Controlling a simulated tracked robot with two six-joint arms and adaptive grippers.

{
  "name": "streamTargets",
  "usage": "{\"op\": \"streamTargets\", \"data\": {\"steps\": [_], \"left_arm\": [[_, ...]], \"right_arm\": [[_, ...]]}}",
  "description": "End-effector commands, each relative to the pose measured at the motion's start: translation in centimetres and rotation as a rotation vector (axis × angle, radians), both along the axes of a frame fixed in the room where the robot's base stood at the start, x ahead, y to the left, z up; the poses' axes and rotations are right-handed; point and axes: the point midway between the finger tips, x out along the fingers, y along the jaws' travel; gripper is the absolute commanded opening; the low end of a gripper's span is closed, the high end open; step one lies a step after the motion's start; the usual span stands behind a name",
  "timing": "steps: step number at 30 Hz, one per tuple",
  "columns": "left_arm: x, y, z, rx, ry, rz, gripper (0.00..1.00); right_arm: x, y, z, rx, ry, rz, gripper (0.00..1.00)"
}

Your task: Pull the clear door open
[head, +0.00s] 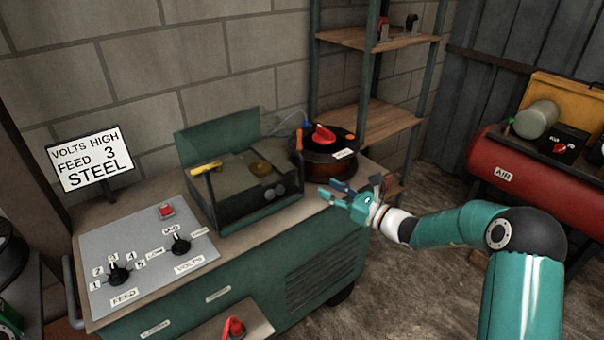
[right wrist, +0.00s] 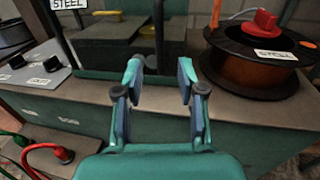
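The clear door (head: 236,200) shows as a smoky see-through panel on the front of the teal compartment box (head: 218,130) on the machine top. It appears closed, with dark parts and a yellow piece (head: 206,168) showing at the box. In the right wrist view the tinted panel (right wrist: 110,52) stands upright behind a dark post, beyond my fingers. My right gripper (head: 335,190) is open and empty, just right of the box over the machine's front edge. In the right wrist view its fingers (right wrist: 160,70) are apart with nothing between them. My left gripper is not in view.
A wire spool (head: 324,165) with a red knob stands right of the box, near my right gripper. Left are a control panel (head: 140,250) with two black knobs and a sign (head: 90,160). A shelf rack (head: 385,120) and red air tank (head: 530,175) stand at right.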

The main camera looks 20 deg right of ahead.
Motion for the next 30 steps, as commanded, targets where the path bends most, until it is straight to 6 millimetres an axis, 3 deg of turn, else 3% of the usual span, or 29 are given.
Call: {"op": "streamTargets", "data": {"steps": [9,15,28,30], "left_arm": [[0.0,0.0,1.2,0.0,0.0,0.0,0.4],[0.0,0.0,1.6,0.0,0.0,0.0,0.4],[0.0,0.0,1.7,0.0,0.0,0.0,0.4],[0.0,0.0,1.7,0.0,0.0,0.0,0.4]], "right_arm": [[5.9,3.7,0.0,0.001,0.001,0.002,0.39],[8.1,5.0,0.0,-0.001,0.001,0.001,0.39],[8.9,5.5,-0.1,-0.001,0.002,0.001,0.39],[8.9,5.5,-0.1,-0.001,0.002,0.001,0.29]]}}
